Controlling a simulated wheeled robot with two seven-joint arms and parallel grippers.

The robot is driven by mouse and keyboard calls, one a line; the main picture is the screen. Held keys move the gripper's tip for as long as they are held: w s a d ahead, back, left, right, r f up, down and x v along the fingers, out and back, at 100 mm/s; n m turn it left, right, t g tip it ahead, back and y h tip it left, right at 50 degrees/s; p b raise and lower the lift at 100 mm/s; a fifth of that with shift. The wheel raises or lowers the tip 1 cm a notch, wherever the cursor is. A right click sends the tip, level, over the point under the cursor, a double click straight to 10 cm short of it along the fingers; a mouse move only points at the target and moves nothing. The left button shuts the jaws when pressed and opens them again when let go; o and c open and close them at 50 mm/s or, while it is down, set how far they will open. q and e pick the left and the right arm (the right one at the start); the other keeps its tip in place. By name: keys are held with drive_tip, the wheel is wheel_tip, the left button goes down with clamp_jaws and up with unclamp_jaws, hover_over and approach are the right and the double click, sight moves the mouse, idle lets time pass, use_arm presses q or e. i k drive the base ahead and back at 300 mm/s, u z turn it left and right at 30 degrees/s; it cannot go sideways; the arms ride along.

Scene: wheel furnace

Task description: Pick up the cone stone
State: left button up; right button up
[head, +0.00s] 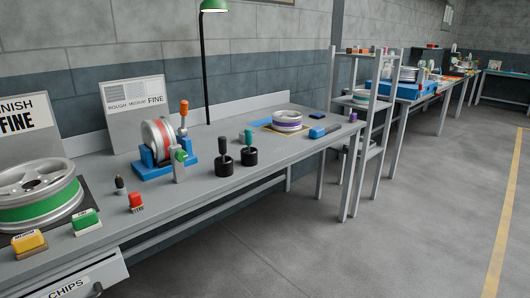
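I cannot tell for sure which thing is the cone stone. A small dark upright piece with a lighter tip (120,185) stands on the grey workbench (225,192), left of the small red brush-like block (136,202). Two black round holders with upright tools stand near the bench's middle: one with a black handle (224,163), one with a green top (249,153). Neither of my grippers shows in the head view.
A green-banded wheel (38,213), yellow block (29,244) and green block (86,220) lie at the left. A red-banded wheel (158,138) sits in a blue stand (152,171). The floor (330,235) in front is clear.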

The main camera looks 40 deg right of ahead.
sight(247, 131)
drive_tip(key=u, duration=0.15)
drive_tip(key=k, duration=0.45)
drive_tip(key=z, duration=1.4)
drive_tip(key=i, duration=1.85)
drive_tip(key=u, duration=0.75)
